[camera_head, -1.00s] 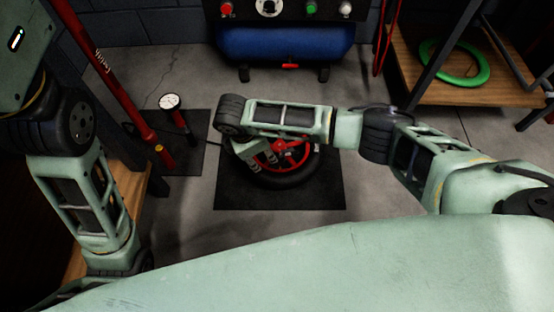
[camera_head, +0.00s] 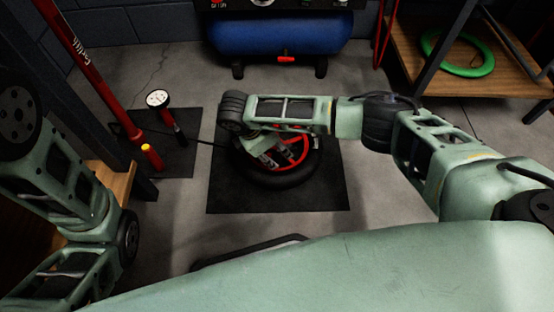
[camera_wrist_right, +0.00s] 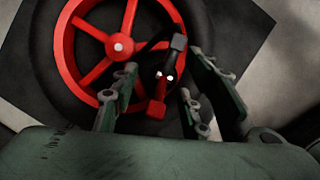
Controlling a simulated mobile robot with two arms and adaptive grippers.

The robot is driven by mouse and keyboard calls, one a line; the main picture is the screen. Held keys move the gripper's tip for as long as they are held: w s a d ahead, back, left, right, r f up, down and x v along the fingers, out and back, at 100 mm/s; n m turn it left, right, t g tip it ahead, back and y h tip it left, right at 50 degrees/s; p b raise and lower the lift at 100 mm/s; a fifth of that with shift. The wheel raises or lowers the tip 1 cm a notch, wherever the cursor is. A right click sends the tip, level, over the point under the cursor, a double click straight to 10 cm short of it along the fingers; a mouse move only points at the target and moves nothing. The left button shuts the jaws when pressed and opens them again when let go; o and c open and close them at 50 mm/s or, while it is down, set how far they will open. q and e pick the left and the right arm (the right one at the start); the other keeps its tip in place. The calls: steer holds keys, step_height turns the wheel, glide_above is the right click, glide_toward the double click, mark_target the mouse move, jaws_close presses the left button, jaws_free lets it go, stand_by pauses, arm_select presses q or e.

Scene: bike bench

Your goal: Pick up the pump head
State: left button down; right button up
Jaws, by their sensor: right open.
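The pump head (camera_wrist_right: 158,107) shows in the right wrist view as a small red and black piece over the wheel's edge. It lies between the two fingers of my right gripper (camera_wrist_right: 160,102), which are apart on either side of it. I cannot tell how far below the fingertips it is. In the head view, my right gripper (camera_head: 273,158) is over the wheel (camera_head: 292,181), and the pump head cannot be made out there. My left arm shows at the left, but its gripper is out of view.
The red-spoked wheel lies flat on a black mat (camera_head: 320,198). A red floor pump (camera_head: 150,157) with a round gauge (camera_head: 158,98) stands left on another mat. A blue compressor tank (camera_head: 280,33) is behind. A wooden shelf holding a green ring (camera_head: 458,53) is at right.

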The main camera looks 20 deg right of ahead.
steer(key=shift+b+x, duration=0.45)
steer(key=shift+x, duration=0.5)
steer(key=shift+w, duration=0.1)
jaws_close()
